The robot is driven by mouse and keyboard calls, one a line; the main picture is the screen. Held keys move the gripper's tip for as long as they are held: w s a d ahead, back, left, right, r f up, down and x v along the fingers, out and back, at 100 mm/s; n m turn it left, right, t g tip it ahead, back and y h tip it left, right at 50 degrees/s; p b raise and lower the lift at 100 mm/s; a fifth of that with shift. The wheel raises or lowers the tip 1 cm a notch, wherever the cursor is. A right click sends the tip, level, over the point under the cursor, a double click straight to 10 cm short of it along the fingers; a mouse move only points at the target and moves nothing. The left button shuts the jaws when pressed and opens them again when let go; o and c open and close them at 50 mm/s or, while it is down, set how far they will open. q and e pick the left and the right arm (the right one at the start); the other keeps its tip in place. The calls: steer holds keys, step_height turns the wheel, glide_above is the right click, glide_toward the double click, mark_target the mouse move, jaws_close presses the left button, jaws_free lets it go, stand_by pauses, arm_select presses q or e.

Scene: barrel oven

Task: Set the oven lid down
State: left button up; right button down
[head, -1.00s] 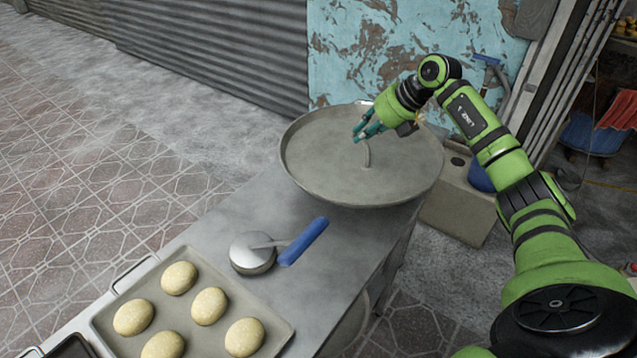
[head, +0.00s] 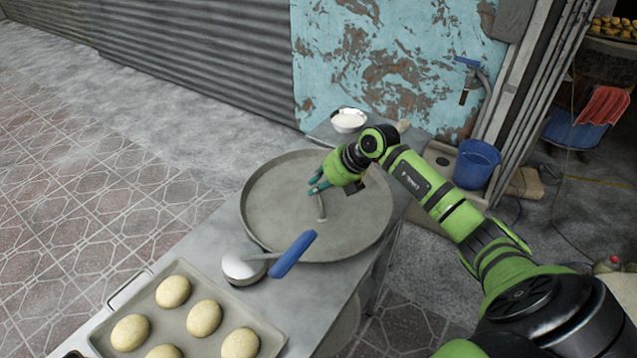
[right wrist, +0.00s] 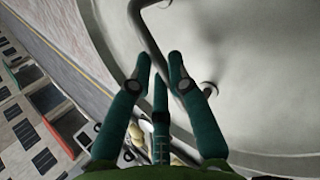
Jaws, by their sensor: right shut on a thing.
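The oven lid (head: 270,225) is a wide, round, shallow grey metal disc with a bent rod handle (head: 321,207) at its middle. In the head view it lies over the far part of the metal table, roughly level. I cannot tell whether its underside touches the tabletop. My right gripper (head: 317,185) comes in from the right and is shut on the lid's handle. In the right wrist view its green fingers (right wrist: 160,85) are around the rod, with the lid's grey surface (right wrist: 255,60) filling the right side. My left gripper is not in view.
A ladle-like pan with a blue handle (head: 293,254) lies at the lid's near edge, overlapping it in the picture. A tray (head: 262,340) of several dough balls is nearer on the metal table (head: 312,290). A white bowl (head: 348,120) stands behind the lid. A blue bucket (head: 476,164) is at right.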

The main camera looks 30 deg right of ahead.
steer(key=c, duration=1.2)
jaws_free()
steer(key=b+v, duration=0.2)
steer(key=v, duration=1)
steer(key=shift+s, duration=0.1)
